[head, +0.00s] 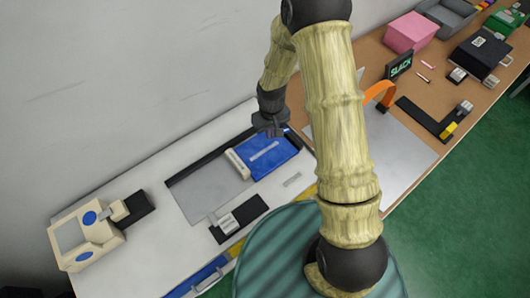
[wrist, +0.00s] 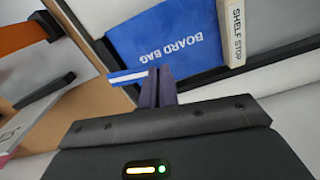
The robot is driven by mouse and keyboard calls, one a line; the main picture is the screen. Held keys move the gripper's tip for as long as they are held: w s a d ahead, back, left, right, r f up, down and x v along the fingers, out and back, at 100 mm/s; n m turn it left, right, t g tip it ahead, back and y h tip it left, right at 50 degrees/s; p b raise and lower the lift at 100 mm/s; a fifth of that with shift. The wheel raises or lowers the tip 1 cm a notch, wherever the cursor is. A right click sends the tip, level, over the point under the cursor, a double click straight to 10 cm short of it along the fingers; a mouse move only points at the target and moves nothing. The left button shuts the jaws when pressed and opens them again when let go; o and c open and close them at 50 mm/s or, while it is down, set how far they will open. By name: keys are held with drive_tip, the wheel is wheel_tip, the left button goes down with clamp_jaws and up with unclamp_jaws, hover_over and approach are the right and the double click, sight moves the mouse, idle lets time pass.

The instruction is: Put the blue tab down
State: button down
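My gripper (wrist: 160,86) has its two thin fingers close together, with a narrow blue strip with a white stripe (wrist: 128,77) at their tips. This strip looks like the blue tab, and the fingers appear shut on it; the contact itself is hidden. In the head view my gripper (head: 270,126) is over the back right part of a shallow dark-edged tray (head: 188,190), beside the far edge of a blue board bag (head: 272,164). The bag, lettered BOARD BAG, also shows in the wrist view (wrist: 165,40).
A cream shelf stop (head: 237,163) stands along the bag's left side. An orange strap (head: 379,90) and a SLACK sign (head: 399,65) are to the right. A beige fixture with blue discs (head: 85,232) is at the left. The tray's left part is bare.

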drive_tip(key=a, duration=0.1)
drive_tip(key=s+a+r+n, duration=0.1)
drive_tip(key=a, duration=0.1)
drive_tip(key=a+n, duration=0.1)
drive_tip(key=shift+s+a+r, duration=0.15)
drive_tip(key=shift+s+r, duration=0.05)
drive_tip(key=shift+s, duration=0.1)
hover_over(258, 155)
drive_tip(key=shift+f+p, duration=0.4)
drive_tip(key=shift+f, duration=2.5)
drive_tip(key=shift+f, duration=0.1)
drive_tip(key=shift+w+f+p, duration=0.1)
drive_tip(key=shift+f+p, duration=0.5)
drive_tip(key=shift+f, duration=1.4)
